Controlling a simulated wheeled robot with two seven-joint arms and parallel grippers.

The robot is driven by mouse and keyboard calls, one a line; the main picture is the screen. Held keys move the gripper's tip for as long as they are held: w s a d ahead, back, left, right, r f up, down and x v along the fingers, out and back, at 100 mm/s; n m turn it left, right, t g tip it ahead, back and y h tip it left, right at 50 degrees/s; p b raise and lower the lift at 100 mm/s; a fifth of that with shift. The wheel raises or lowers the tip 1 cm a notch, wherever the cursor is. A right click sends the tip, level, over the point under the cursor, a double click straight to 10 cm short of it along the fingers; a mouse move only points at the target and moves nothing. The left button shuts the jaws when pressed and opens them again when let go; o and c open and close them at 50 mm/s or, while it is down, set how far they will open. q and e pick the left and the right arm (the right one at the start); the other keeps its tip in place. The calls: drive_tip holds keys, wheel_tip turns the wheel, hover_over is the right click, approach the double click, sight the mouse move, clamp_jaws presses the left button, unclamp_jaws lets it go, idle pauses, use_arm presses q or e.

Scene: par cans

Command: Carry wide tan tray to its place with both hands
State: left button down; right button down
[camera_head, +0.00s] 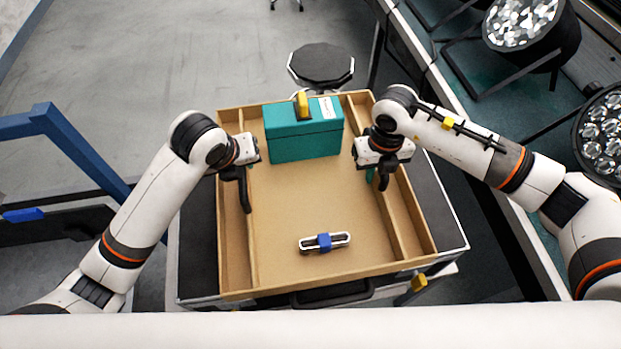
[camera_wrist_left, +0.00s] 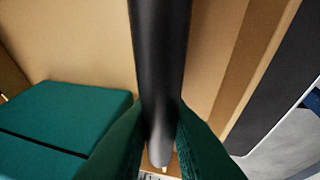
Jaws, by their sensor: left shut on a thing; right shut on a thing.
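The wide tan tray (camera_head: 310,200) is centred in the head view, over a dark case. Long dividers set off narrow side compartments. A teal box (camera_head: 304,138) with a yellow handle stands inside at the back. A small dark tool with a blue middle (camera_head: 324,242) lies near the front. My left gripper (camera_head: 240,176) is at the tray's left side, shut on a black handle (camera_head: 245,194); the left wrist view shows this handle (camera_wrist_left: 162,60) between the teal finger pads. My right gripper (camera_head: 376,172) is shut on the matching black handle (camera_head: 384,180) at the right.
The dark case (camera_head: 442,212) with a silver edge shows beside the tray. A black round stool (camera_head: 321,64) stands behind it. A bench with par cans (camera_head: 530,30) runs along the right. A blue frame (camera_head: 75,145) is at the left. Open grey floor lies at back left.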

use_arm(q)
drive_tip(key=shift+r, duration=0.2)
use_arm(e)
drive_tip(key=shift+w+r, duration=0.1)
drive_tip(key=shift+r, duration=0.1)
